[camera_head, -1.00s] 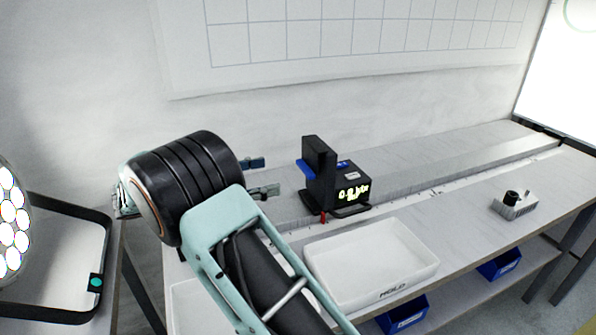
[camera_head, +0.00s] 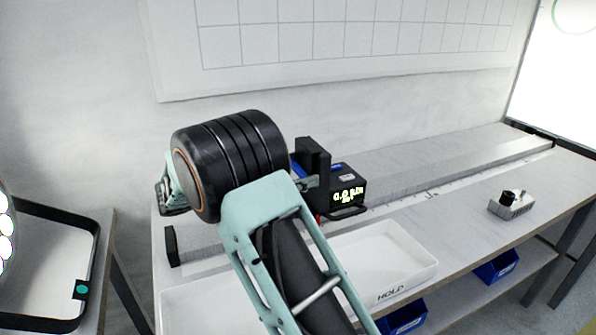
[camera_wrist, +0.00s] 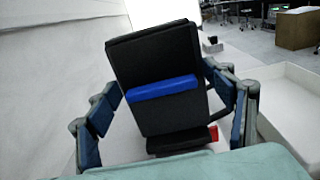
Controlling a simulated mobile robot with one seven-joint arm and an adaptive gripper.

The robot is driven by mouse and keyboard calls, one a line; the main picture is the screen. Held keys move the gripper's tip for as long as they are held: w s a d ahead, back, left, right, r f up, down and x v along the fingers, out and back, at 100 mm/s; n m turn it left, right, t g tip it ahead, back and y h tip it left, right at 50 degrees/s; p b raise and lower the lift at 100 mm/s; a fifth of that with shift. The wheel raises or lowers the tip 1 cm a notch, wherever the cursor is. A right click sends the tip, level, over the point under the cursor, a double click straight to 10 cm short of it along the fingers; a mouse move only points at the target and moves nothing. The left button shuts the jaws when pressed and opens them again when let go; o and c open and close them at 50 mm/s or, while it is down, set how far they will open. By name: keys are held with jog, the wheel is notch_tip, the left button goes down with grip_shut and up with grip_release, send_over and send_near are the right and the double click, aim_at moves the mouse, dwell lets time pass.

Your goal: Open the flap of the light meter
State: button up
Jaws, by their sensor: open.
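The light meter (camera_head: 346,190) is a black box with a lit display on the bench, behind the hold tray. Its upright black flap (camera_head: 312,165) stands at its left end. In the wrist view the flap (camera_wrist: 157,85) fills the middle, with a blue strip (camera_wrist: 162,88) across it and a small red part (camera_wrist: 213,133) at lower right. My gripper (camera_wrist: 165,115) is open, with one blue-padded finger on each side of the flap. Contact cannot be told. In the head view my wrist hides most of the gripper; a fingertip (camera_head: 308,183) shows by the flap.
A white tray marked HOLD (camera_head: 385,262) sits on the bench in front of the meter. A small grey block with knobs (camera_head: 511,204) stands at the right. A metal rail (camera_head: 455,172) runs along the back. A black bracket (camera_head: 172,246) stands at the left end.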

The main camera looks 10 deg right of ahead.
jog(key=c, duration=1.5)
jog(key=shift+r, duration=0.1)
jog(key=shift+r+p, duration=0.1)
jog(key=shift+p, duration=0.3)
